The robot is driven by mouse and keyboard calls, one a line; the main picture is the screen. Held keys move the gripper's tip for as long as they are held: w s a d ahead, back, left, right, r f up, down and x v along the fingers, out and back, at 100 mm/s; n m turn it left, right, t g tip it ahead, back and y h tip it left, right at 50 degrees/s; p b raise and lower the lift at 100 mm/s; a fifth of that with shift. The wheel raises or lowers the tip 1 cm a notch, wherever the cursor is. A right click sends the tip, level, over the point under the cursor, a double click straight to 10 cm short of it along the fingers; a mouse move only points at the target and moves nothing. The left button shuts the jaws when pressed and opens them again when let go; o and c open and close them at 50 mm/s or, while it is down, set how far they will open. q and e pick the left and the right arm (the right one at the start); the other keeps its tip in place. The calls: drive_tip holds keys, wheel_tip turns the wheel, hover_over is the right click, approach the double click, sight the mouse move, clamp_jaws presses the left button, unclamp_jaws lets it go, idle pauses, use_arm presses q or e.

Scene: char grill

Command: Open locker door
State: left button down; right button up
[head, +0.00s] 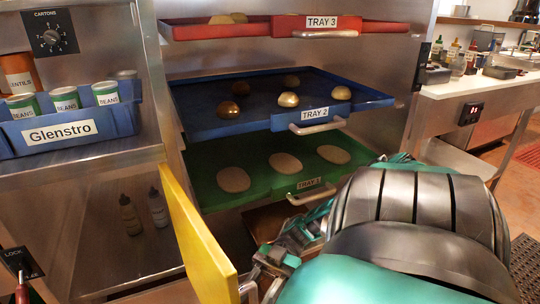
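A yellow panel (197,240), which looks like the locker door, stands out from the steel cabinet toward me, swung away from the front. To its left, the lower compartment lies open to view, with two small bottles (130,214) inside. My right arm comes in from the lower right and covers much of the lower right area. Its gripper end (268,268) is close to the right of the panel's near edge. The fingers are mostly hidden, so I cannot tell whether they touch the panel or how far apart they are. My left gripper is not in view.
Right of the panel are a red tray (260,30), a blue tray (225,126) and a green tray (262,181), with buns or dough and protruding handles. A blue bin (90,137) with cans sits above the compartment.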

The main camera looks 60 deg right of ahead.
use_arm(q)
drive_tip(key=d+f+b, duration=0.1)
drive_tip(key=b, duration=0.1)
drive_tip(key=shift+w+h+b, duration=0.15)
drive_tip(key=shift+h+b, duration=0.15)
drive_tip(key=shift+b, duration=0.05)
use_arm(e)
drive_tip(key=d, duration=1.1)
drive_tip(key=shift+s+d, duration=0.2)
drive_tip(key=shift+s, duration=0.15)
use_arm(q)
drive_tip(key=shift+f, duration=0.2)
